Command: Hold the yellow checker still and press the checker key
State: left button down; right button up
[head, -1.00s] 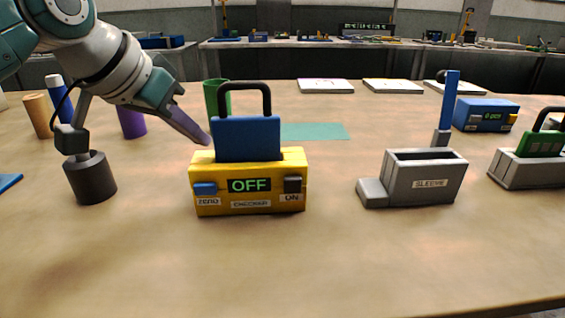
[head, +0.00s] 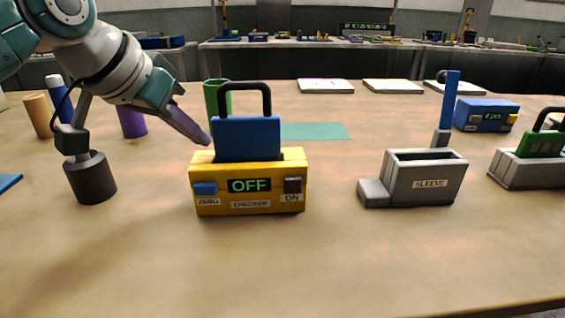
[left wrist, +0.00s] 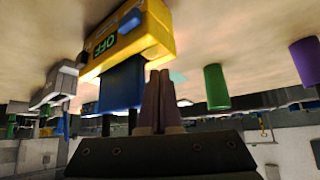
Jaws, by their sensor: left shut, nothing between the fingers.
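The yellow checker (head: 217,173) stands on the table in the middle of the head view, its display (head: 249,185) reading OFF. It has a blue key (head: 204,189) at its left front and a dark key (head: 292,185) above the ON label. A blue block with a black handle (head: 247,139) sits upright in its top. My left gripper (head: 208,141) is shut and empty, its tips just above the checker's back left corner; contact cannot be told. In the left wrist view the checker (left wrist: 155,38) appears upside down beyond the shut fingers (left wrist: 158,78). My right gripper is not seen.
A grey sleeve box (head: 428,184) and a grey holder with a green block (head: 541,145) stand to the right, with a blue counter box (head: 486,115) behind. A dark stand (head: 90,178) and a green cup (head: 212,98) are at left and behind. The front table is clear.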

pick_arm(q)
jog(key=shift+f+b, duration=0.5)
jog(key=shift+f, duration=0.35)
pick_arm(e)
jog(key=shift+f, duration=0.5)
pick_arm(q)
jog(key=shift+a+f, duration=0.1)
jog(key=shift+f, duration=0.05)
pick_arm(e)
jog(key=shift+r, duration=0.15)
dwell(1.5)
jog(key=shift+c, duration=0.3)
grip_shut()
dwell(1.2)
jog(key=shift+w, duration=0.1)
